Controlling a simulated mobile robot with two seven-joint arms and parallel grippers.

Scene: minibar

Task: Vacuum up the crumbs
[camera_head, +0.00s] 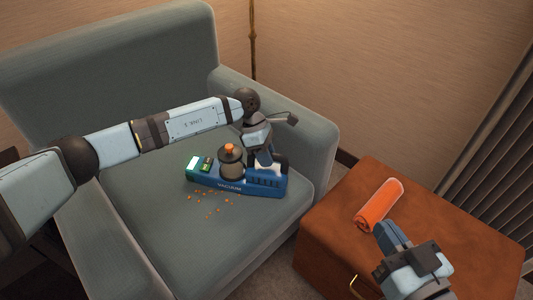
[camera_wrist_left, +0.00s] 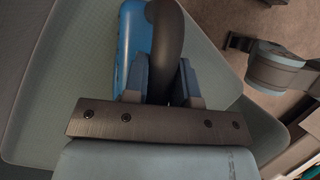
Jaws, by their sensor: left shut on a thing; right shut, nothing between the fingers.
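A blue handheld vacuum (camera_head: 232,186) with a dark canister and an orange knob is on or just above the grey armchair seat. My left gripper (camera_head: 262,162) is shut on its dark handle at the right end. In the left wrist view the left gripper's fingers (camera_wrist_left: 160,85) close around the dark curved handle (camera_wrist_left: 166,40), with the vacuum's blue body (camera_wrist_left: 134,45) beside it. Small orange-brown crumbs (camera_head: 210,206) lie on the seat in front of the vacuum and near its left end. My right gripper (camera_head: 388,236) is shut and empty above the brown box.
The armchair (camera_head: 150,240) has raised arms and a tall back. A brown leather-like box (camera_head: 460,215) with a metal handle stands right of it, with an orange roll (camera_head: 379,205) on top, close to my right gripper. The front of the seat is clear.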

